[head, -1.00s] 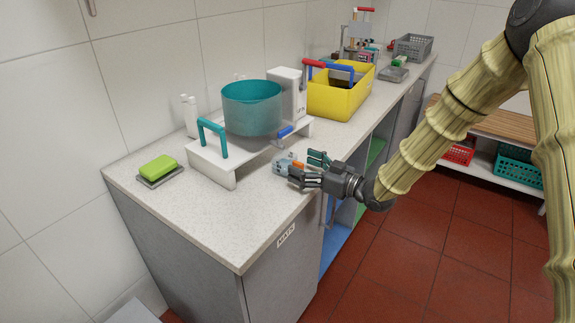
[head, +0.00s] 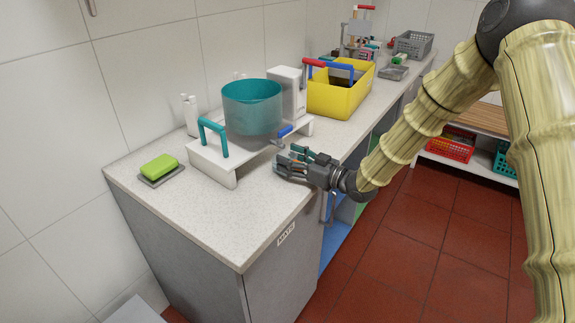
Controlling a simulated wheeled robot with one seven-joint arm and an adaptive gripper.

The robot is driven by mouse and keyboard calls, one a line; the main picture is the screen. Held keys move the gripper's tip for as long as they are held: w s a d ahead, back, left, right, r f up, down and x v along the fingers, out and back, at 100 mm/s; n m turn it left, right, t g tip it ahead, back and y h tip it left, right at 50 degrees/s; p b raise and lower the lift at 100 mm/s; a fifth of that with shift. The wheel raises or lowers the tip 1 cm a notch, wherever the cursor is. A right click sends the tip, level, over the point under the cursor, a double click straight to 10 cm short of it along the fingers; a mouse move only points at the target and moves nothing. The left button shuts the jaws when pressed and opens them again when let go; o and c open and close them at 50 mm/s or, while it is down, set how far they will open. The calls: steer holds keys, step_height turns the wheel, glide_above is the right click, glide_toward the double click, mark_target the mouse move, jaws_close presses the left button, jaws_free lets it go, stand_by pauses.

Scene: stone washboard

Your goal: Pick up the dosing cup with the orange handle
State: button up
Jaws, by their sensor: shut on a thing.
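My gripper (head: 284,163) is over the front part of the worktop, right of the white stand. Its dark fingers with teal parts are closed around the dosing cup. The cup is almost wholly hidden by the fingers in the head view, and its orange handle cannot be made out. I cannot tell whether the cup still touches the worktop.
A white stand (head: 231,176) with teal and blue handles bears a teal pot (head: 252,108) close behind my gripper. A green sponge (head: 159,166) lies on a grey dish at left. A yellow crate (head: 337,98) stands farther back. The front left worktop is clear.

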steer(key=shift+r, duration=0.15)
steer(key=shift+r, duration=0.5)
steer(key=shift+s+d+b, duration=0.1)
steer(key=shift+d+b, duration=0.1)
steer(key=shift+b, duration=0.1)
steer(key=b+v, duration=0.2)
steer(key=v, duration=1.5)
steer(key=shift+d, duration=0.2)
steer(key=shift+s+r, duration=0.1)
steer(key=shift+s, duration=0.1)
step_height(320, 180, down, 7)
steer(key=s+d+m+t+h, duration=0.2)
steer(key=m+t+h, duration=0.5)
steer(key=h, duration=0.2)
steer(key=shift+s+d+m+h, duration=0.2)
steer(key=shift+s+m+h, duration=0.05)
steer(key=shift+m+h, duration=0.15)
